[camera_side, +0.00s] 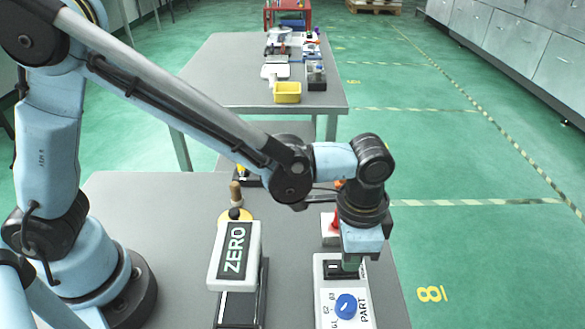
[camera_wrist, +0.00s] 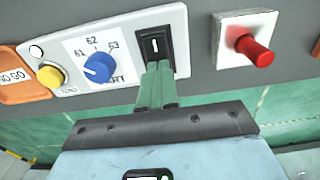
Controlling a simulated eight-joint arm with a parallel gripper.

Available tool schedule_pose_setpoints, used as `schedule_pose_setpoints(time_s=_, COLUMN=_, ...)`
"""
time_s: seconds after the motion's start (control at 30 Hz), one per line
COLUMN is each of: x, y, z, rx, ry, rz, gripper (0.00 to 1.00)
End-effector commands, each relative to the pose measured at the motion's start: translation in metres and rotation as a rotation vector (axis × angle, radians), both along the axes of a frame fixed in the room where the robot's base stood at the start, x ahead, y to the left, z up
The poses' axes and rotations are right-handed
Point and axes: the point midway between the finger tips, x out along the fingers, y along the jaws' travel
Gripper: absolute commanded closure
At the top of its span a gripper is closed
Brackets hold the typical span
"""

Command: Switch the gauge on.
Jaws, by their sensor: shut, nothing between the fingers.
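The gauge's white control panel (camera_wrist: 70,50) carries a black rocker switch (camera_wrist: 154,44) with a white mark, a blue part knob (camera_wrist: 98,68) and a yellow button (camera_wrist: 50,76). In the side view the panel (camera_side: 323,312) lies at the table's front right, with the blue knob (camera_side: 346,306) and the black switch (camera_side: 333,270) on it. My gripper (camera_wrist: 158,68) is shut and empty, its green fingertips at the lower edge of the switch. The side view shows my gripper (camera_side: 352,263) right over the switch end. I cannot tell whether the tips touch the rocker.
A white box with a red plunger (camera_wrist: 250,46) sits close beside the panel. An orange NO GO plate (camera_wrist: 18,78) is at the other end. A ZERO block (camera_side: 234,252) stands left of the panel in the side view. Bare grey table (camera_side: 160,215) lies further left.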

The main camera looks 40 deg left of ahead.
Motion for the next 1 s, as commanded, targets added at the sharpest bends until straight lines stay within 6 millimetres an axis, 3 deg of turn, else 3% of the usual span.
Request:
schedule_pose_setpoints(time_s=0.2, x=-0.010, y=0.010, z=0.001, rx=0.010, ry=0.010, rz=0.001, gripper=1.00)
schedule_pose_setpoints(time_s=0.67, x=-0.009, y=0.009, z=0.007, rx=0.008, ry=0.008, rz=0.000, gripper=1.00)
schedule_pose_setpoints(time_s=1.0, x=-0.005, y=0.005, z=0.055, rx=0.009, ry=0.009, rz=0.000, gripper=1.00)
